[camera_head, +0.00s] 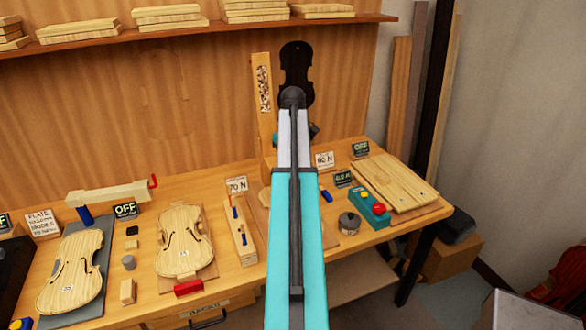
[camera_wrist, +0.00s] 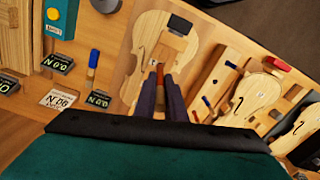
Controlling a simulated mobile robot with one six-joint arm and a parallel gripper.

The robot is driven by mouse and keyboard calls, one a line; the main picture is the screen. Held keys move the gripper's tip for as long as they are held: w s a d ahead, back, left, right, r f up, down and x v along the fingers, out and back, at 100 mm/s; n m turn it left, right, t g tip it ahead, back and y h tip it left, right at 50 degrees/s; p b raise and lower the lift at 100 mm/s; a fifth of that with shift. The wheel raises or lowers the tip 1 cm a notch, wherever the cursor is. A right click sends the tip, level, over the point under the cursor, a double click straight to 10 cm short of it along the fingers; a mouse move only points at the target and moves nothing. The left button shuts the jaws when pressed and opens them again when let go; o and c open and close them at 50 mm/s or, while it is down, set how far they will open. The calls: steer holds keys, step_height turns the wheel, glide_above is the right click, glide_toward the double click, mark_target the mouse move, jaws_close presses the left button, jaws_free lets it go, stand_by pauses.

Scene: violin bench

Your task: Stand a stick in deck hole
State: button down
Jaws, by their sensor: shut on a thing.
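My gripper (camera_wrist: 161,77) points down over a pale violin body (camera_wrist: 150,32) in the wrist view. Its two dark fingers are shut on a small thin stick (camera_wrist: 160,71) with a reddish part, mostly hidden between the fingertips. I cannot tell whether the stick touches the violin body. A wooden block (camera_head: 238,231) with blue sticks on it lies left of my arm in the head view. It shows right of my gripper in the wrist view (camera_wrist: 222,72). No deck hole can be made out clearly. My arm hides the gripper in the head view.
Two violin bodies (camera_head: 183,238) (camera_head: 72,270) lie on the left of the bench. A teal box with buttons (camera_head: 368,208), a pale board (camera_head: 397,183) and a round grey tin (camera_head: 349,223) are at the right. A blue stick-like piece (camera_wrist: 93,59) and small signs stand nearby.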

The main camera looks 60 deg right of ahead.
steer(key=shift+f+b, duration=1.5)
steer(key=shift+f, duration=2.55)
stand_by(1.0)
steer(key=shift+r+p, duration=2)
steer(key=shift+r, duration=1.75)
